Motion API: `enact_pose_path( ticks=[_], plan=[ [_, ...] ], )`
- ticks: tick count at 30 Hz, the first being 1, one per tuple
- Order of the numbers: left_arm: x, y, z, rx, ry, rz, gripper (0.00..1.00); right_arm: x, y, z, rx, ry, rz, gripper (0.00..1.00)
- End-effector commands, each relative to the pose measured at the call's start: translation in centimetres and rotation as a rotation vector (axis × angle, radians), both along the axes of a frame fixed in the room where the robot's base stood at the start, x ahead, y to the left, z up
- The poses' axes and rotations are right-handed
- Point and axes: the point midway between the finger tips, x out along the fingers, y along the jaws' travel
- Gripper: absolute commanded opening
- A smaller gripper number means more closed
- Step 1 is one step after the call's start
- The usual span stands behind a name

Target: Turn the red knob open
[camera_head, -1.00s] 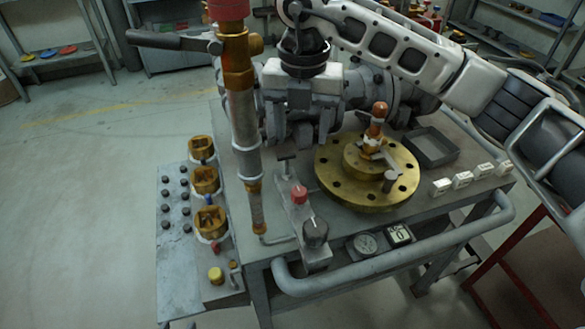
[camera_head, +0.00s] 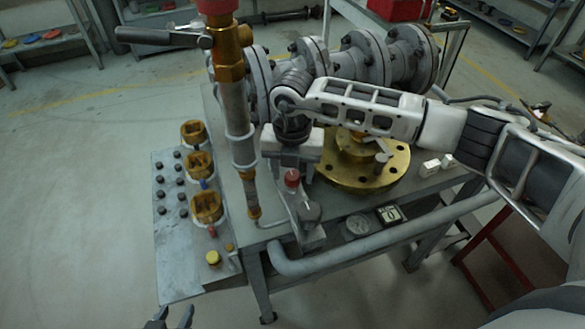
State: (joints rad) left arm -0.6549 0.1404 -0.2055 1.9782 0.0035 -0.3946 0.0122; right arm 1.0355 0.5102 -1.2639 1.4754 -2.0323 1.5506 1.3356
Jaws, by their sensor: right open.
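A small red knob (camera_head: 291,178) stands on a narrow grey bracket on the workbench, with a dark round knob (camera_head: 308,212) just in front of it. My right gripper (camera_head: 290,162) comes in from the right and points down just above and behind the red knob. Its jaws are open; whether a finger touches the knob cannot be told. My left gripper (camera_head: 170,317) shows only its fingertips at the bottom edge, spread apart and empty, away from the knob.
A tall brass and steel pipe (camera_head: 240,125) with a lever (camera_head: 160,38) rises left of the knob. A brass flange (camera_head: 375,170) lies to the right. Brass valves (camera_head: 206,205) sit on a side panel. A bench rail (camera_head: 390,238) runs in front.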

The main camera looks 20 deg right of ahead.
Motion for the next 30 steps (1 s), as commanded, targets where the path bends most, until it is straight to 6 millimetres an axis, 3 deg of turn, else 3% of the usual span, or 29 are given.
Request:
enact_pose_path(
  ticks=[10, 15, 30],
  plan=[
    [0.4, 0.0, 0.2, 0.0, -0.008, 0.003, 0.36, 0.0, 0.0, -0.4, 0.0, 0.0, 0.001, 0.52],
    [0.3, 0.0, 0.2, 0.0, -0.006, 0.003, 0.36, 0.0, 0.0, -0.4, 0.0, 0.0, 0.001, 0.07],
    [0.0, -0.1, -0.9, -0.003, 0.004, 0.002, 0.36, 0.0, 0.0, -0.6, 0.0, -0.001, 0.107, 0.08]
  ],
)
